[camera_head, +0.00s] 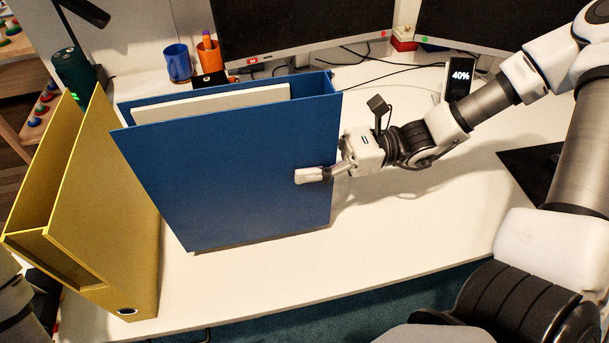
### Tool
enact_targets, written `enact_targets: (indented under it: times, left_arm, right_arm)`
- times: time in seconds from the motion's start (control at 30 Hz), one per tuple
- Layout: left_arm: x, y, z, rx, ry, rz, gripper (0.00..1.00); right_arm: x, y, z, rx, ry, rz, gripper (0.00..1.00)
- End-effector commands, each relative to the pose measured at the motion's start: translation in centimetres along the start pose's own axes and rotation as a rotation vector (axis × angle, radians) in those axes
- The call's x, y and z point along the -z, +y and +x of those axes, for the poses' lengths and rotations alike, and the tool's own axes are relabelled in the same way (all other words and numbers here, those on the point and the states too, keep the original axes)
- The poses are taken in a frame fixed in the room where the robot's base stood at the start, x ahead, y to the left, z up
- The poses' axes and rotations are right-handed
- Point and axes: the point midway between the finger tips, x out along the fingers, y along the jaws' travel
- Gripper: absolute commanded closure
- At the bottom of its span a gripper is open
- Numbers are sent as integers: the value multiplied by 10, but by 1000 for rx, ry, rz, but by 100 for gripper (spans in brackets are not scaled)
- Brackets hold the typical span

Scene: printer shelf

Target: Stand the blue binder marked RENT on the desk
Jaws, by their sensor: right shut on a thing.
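A blue binder (230,165) is upright on or just above the white desk (400,225), its broad side facing me and white paper in its open top. No RENT marking shows on the side I see. I cannot tell if its bottom edge fully touches the desk; a thin shadow runs along it. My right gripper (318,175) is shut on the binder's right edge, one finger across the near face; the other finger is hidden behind. My left gripper is not in view; only part of my left arm shows at the lower left corner.
A yellow binder (105,200) stands close on the left, near the desk's front edge. Behind are a blue cup (178,63), an orange cup (209,56), a dark green cylinder (75,72) and monitors (300,30). A phone (459,77) stands at right. The desk's middle right is clear.

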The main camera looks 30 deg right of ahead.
Motion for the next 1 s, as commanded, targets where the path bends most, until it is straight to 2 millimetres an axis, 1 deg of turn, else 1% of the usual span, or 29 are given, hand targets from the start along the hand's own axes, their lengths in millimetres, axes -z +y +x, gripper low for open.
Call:
enact_targets:
  times: [0.03, 0.1, 0.2, 0.4, 0.57, 0.6, 0.63, 0.67, 0.93, 1.0]
  left_arm:
    - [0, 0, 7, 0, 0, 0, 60]
    - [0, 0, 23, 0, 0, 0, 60]
    - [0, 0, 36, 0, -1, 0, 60]
    - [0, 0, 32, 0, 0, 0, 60]
    - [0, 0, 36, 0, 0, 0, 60]
    - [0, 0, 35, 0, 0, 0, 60]
    - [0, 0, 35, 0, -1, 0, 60]
    - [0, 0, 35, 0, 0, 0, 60]
    - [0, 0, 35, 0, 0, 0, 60]
    - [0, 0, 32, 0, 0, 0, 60]
  right_arm:
    - [5, -4, -1, -1, -2, -1, 100]
    - [23, -3, -2, -1, -4, 1, 100]
    - [37, -2, -3, -1, -3, 1, 100]
    - [34, -2, -2, -1, -3, 0, 100]
    - [38, -2, -3, -1, -3, 0, 100]
    - [38, -2, -3, 0, 0, 0, 35]
    - [38, -2, -3, 0, 0, 0, 24]
    - [38, -2, -3, 0, 0, 0, 16]
    - [37, -2, -3, 0, 0, 0, 16]
    - [35, -2, -2, 0, 0, 0, 16]
